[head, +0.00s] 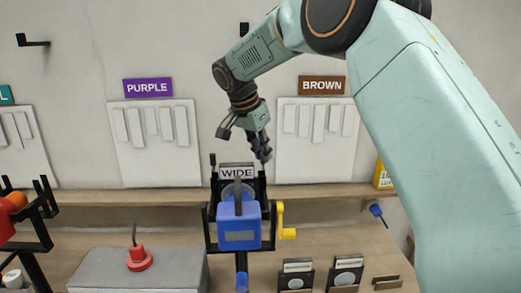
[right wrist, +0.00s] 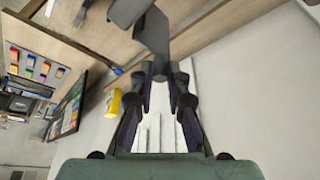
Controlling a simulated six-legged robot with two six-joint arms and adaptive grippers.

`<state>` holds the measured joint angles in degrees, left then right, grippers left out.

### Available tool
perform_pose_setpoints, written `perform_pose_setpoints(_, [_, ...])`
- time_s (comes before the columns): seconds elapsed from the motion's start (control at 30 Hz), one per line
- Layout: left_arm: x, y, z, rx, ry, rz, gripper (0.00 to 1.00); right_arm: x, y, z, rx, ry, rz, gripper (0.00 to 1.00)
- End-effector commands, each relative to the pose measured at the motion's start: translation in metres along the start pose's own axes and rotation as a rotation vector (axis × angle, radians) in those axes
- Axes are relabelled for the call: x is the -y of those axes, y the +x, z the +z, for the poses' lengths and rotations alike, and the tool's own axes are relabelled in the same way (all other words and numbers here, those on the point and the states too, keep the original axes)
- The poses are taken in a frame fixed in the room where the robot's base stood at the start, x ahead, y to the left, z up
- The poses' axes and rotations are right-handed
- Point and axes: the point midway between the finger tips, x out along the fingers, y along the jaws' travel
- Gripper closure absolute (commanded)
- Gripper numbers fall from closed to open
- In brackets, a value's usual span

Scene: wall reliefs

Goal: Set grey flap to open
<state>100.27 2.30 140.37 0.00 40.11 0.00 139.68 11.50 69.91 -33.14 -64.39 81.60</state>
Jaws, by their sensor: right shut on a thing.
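My right gripper (head: 264,154) hangs down in front of the wall, just above and behind the black holder with the WIDE sign (head: 237,171). In the right wrist view its fingers (right wrist: 159,72) are closed on a dark grey bar-like piece (right wrist: 155,32) with a broader end. I cannot tell whether this piece is the grey flap, and no flap is clearly recognisable in the head view. My left gripper is not in view.
White slatted wall panels stand under the PURPLE (head: 148,87) and BROWN (head: 322,85) signs. A blue box (head: 239,232) sits in the black holder, beside a yellow crank (head: 283,225). A grey block (head: 180,268) carries a red knob (head: 139,259). A wooden shelf (head: 160,197) runs below the panels.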

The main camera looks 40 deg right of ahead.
Motion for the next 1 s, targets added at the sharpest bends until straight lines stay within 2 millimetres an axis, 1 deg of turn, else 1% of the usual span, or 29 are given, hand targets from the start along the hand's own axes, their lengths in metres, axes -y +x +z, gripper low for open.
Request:
perform_pose_setpoints(0.03, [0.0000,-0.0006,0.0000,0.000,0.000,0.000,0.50,0.0019,-0.0047,-0.0041,-0.009,0.007,-0.009,1.00])
perform_pose_setpoints(0.47, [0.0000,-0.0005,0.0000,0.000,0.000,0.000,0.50,0.0015,-0.0045,-0.0046,-0.010,0.012,-0.006,1.00])
perform_pose_setpoints(0.5, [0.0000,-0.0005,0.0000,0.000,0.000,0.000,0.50,0.0015,-0.0045,-0.0046,-0.010,0.012,-0.006,0.83])
perform_pose_setpoints(0.6, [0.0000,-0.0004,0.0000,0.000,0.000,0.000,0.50,0.0012,-0.0037,-0.0039,-0.008,0.011,-0.004,0.76])
perform_pose_setpoints(0.87, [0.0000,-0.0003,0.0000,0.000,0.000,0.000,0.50,0.0003,-0.0018,-0.0020,-0.004,0.010,0.001,0.76])
perform_pose_setpoints(0.97, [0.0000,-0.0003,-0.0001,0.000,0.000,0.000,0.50,0.0003,-0.0066,-0.0020,-0.004,0.010,0.001,0.76])
perform_pose_setpoints(1.0, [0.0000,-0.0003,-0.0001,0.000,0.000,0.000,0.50,0.0005,-0.0109,-0.0022,-0.005,0.010,0.000,0.76])
